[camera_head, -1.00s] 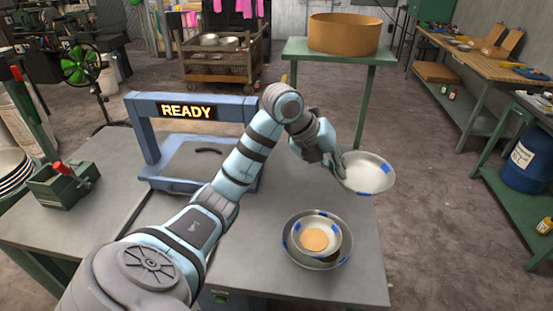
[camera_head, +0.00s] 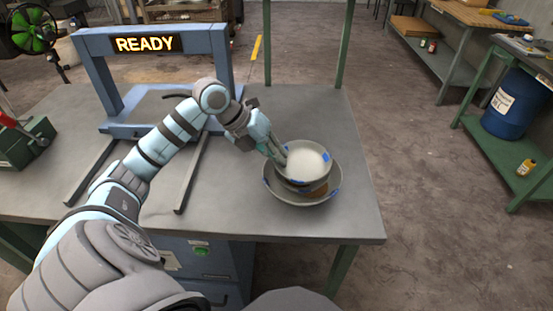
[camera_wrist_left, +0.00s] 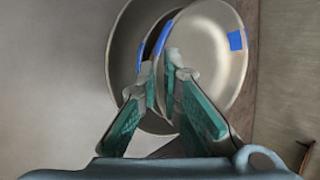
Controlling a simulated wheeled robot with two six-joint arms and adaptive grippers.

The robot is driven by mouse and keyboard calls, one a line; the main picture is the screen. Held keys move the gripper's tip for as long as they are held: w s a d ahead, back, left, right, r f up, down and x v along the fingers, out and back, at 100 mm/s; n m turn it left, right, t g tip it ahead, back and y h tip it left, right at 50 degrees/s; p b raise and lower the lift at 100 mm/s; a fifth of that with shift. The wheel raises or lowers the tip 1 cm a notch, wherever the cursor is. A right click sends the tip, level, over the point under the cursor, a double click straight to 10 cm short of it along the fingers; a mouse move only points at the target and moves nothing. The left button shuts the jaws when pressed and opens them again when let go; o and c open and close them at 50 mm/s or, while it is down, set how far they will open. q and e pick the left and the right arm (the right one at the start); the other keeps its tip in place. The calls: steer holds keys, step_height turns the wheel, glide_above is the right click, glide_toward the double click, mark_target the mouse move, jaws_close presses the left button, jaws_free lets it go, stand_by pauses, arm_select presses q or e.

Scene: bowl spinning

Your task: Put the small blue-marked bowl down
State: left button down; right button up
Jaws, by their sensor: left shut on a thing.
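My left gripper (camera_head: 277,153) is shut on the rim of the small blue-marked bowl (camera_head: 308,160), at its left side. In the head view this grey metal bowl overlaps a wider blue-marked bowl (camera_head: 288,196) on the table; I cannot tell whether they touch. In the left wrist view the fingers (camera_wrist_left: 166,75) pinch the rim of the small bowl (camera_wrist_left: 208,48), a blue patch showing at its right. Another bowl rim (camera_wrist_left: 122,45) shows behind it at the left. The held bowl hides most of the stack's inside. My right gripper is not in view.
The grey worktable (camera_head: 250,210) has clear room around the bowls, and its right edge lies close to them. A blue frame with a READY sign (camera_head: 146,44) stands at the back left. A green toolbox (camera_head: 25,145) is at the far left.

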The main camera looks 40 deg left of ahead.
arm_select(q)
steer(key=shift+f, duration=0.7)
steer(key=shift+r, duration=0.1)
steer(key=c, duration=1.8)
jaws_free()
steer(key=b+v, duration=0.5)
steer(key=v, duration=0.7)
